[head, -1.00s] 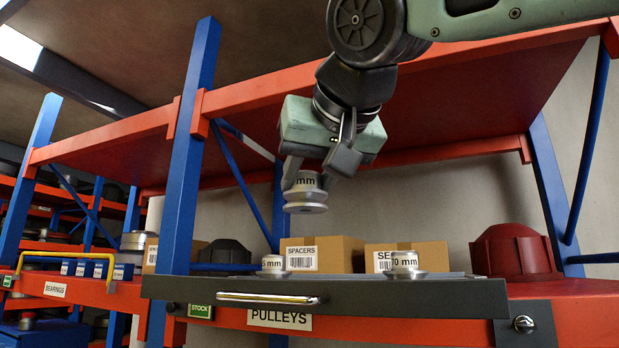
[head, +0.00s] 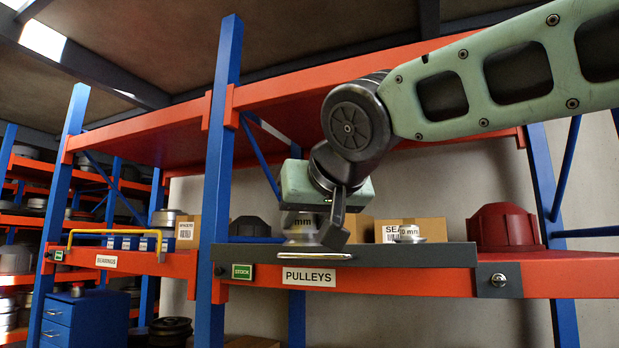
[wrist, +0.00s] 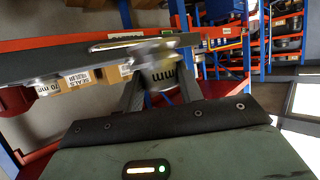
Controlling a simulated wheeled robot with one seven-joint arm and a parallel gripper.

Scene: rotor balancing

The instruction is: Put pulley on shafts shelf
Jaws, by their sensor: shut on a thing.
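My gripper (head: 318,218) is shut on a silver pulley (head: 301,228) with a label ending in "mm". In the head view the pulley is upright, just above or behind the front edge of the dark drawer tray (head: 440,256) at the PULLEYS shelf (head: 380,281). Whether it touches the tray cannot be told. In the wrist view the gripper (wrist: 160,88) holds the blurred pulley (wrist: 164,72) between its fingers. No shelf labelled for shafts can be read.
Another pulley (head: 409,233) stands on the tray. A SEALS carton (head: 384,231) and a red housing (head: 505,227) are on the right. Blue uprights (head: 222,180) frame the bay. A BEARINGS shelf (head: 130,262) with a yellow rail (head: 116,231) is at left.

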